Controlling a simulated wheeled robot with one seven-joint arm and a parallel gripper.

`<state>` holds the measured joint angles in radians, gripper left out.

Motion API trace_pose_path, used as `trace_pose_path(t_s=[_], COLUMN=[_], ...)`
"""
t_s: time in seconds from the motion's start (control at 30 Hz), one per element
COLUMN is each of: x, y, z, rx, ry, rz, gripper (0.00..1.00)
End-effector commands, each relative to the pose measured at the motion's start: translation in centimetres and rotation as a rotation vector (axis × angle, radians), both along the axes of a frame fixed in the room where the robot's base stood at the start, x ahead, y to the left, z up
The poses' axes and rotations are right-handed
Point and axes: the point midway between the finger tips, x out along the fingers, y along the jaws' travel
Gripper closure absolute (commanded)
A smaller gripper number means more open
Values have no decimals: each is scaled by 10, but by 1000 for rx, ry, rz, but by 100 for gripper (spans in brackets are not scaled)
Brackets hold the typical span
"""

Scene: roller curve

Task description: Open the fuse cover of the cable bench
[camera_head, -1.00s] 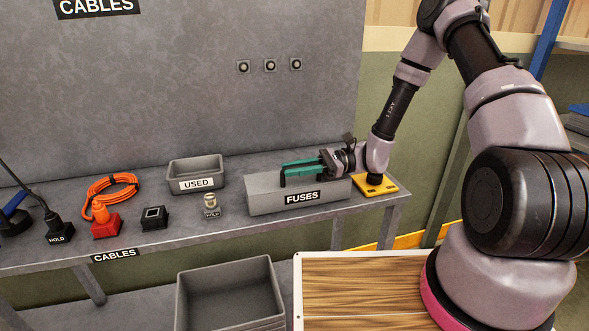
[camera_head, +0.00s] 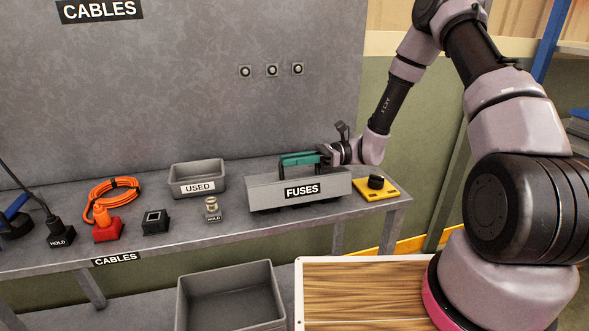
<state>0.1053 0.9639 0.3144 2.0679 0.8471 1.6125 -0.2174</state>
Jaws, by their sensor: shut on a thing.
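The fuse cover (camera_head: 270,192) is a long grey box labelled FUSES on the right part of the cable bench (camera_head: 232,219). It stands a little raised, with a dark gap showing under its front edge. My gripper (camera_head: 288,160) reaches in from the right, with its teal fingers at the black handle on top of the cover, and is shut on that handle. Part of the handle is hidden behind the fingers. What lies under the cover is mostly hidden.
A yellow plate with a black knob (camera_head: 376,182) sits right of the cover. Left are a brass fitting (camera_head: 212,204) on a HOLD base, the USED bin (camera_head: 198,173), a black block (camera_head: 155,221) and an orange cable (camera_head: 112,188). An empty grey crate (camera_head: 230,307) stands in front, below.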

Motion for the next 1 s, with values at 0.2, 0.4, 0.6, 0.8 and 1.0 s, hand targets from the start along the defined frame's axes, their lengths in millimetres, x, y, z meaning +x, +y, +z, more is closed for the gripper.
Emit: trace_pose_path(t_s=[0.2, 0.4, 0.6, 0.8, 1.0], x=[29, 56, 83, 107, 126], y=[8, 15, 23, 30, 36], z=[8, 10, 7, -2, -14], rx=[-59, -111, -163, -215, -262], ry=[192, 376, 560, 740, 903], rz=[-1, -2, -1, -1, -2], gripper=[100, 100, 100, 100, 100])
